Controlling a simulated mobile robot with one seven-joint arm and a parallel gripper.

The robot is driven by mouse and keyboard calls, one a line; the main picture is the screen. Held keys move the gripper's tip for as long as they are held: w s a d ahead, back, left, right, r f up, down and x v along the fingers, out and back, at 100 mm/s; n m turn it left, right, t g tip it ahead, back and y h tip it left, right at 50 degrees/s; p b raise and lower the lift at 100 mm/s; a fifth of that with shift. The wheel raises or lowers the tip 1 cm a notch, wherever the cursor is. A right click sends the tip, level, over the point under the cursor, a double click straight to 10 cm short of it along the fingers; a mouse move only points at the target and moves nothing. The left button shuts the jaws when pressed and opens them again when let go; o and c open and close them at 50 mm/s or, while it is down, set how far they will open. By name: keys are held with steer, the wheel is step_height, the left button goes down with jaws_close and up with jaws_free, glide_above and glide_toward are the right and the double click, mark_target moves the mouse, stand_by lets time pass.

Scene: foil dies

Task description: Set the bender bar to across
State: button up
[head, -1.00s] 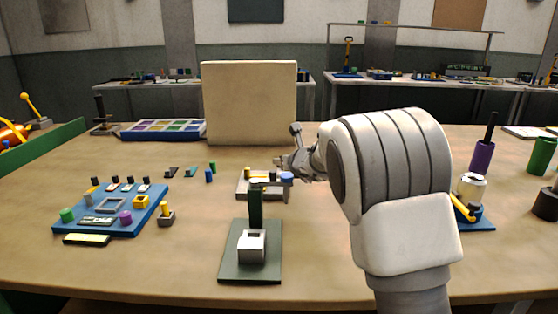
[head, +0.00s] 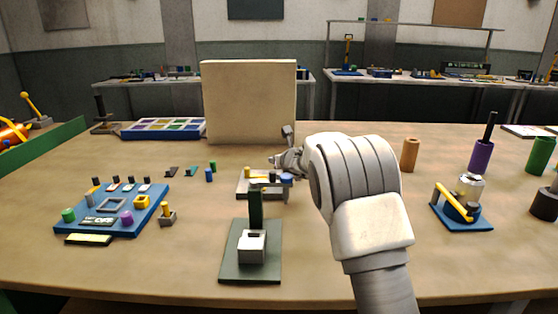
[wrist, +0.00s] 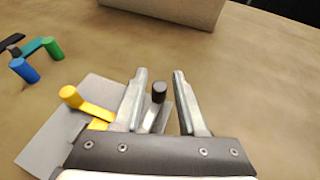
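A small bench fixture (head: 242,189) with a pale grey base stands near the table's middle. In the wrist view its base (wrist: 45,135) carries a yellow arm with an upright yellow knob (wrist: 71,97) and a grey bar with a black knob (wrist: 159,92). I cannot tell for sure which of these is the bender bar. My gripper (wrist: 158,75) is open, with one finger on each side of the black knob; contact is not clear. In the head view my gripper (head: 277,160) is at the fixture's far side, partly hidden by my arm.
A dark green stand (head: 232,267) is close in front of the fixture. A tall beige block (head: 250,100) stands behind. A blue panel (head: 148,215) is at left, a blue-based device with a yellow lever (head: 476,223) at right. Small blue and green pegs stand left of the fixture.

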jaws_close()
